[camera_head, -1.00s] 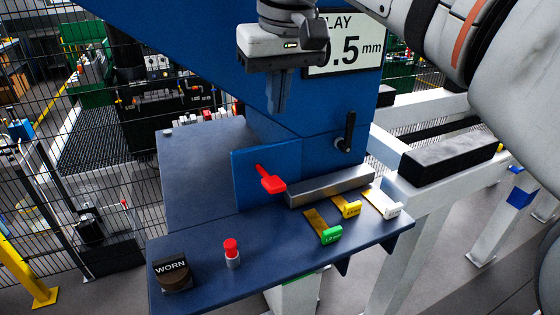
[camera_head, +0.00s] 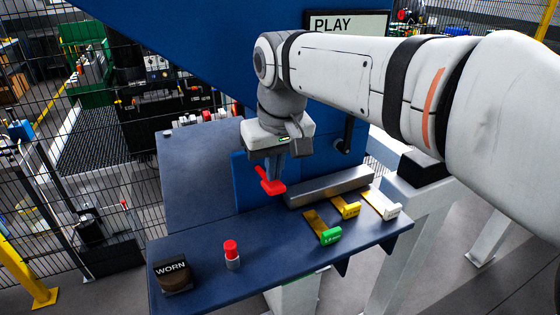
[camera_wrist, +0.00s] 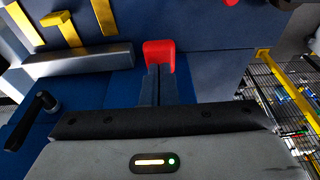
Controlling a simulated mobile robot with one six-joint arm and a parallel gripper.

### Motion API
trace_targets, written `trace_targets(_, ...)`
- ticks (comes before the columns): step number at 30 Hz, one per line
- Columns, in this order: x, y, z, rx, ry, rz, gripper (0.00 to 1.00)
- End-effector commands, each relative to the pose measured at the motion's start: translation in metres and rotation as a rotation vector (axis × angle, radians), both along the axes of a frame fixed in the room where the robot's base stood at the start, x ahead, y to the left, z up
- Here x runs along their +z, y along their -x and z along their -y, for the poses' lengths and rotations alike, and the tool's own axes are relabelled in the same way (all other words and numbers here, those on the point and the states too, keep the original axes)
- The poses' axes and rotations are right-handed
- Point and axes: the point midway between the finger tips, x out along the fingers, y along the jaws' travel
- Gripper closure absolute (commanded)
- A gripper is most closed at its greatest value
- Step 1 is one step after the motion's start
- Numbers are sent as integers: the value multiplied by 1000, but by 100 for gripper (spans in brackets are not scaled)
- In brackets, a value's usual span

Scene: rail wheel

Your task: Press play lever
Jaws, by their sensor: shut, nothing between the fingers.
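The red play lever (camera_head: 269,184) sticks out from the blue housing above the bench. My gripper (camera_head: 276,176) points down with its fingers shut and empty, its tips right at the lever's red paddle. In the wrist view the fingertips (camera_wrist: 159,70) overlap the near edge of the red paddle (camera_wrist: 158,49). I cannot tell whether they touch it or hover just above it. The PLAY display (camera_head: 350,25) is partly hidden behind my arm, so its reading is not visible.
A steel bar (camera_head: 328,186) lies right of the lever. Green (camera_head: 328,235), yellow (camera_head: 347,209) and white (camera_head: 384,204) tagged gauges lie in front of it. A red-capped button (camera_head: 231,250) and a WORN block (camera_head: 172,273) stand front left. A black handle (camera_head: 346,136) is on the housing.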

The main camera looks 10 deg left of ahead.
Motion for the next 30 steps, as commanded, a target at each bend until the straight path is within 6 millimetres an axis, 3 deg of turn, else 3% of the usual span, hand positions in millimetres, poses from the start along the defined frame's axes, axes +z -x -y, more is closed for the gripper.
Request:
trace_targets(13,-4,1,1,0,-5,7,100)
trace_targets(30,-36,11,8,0,-152,197,100)
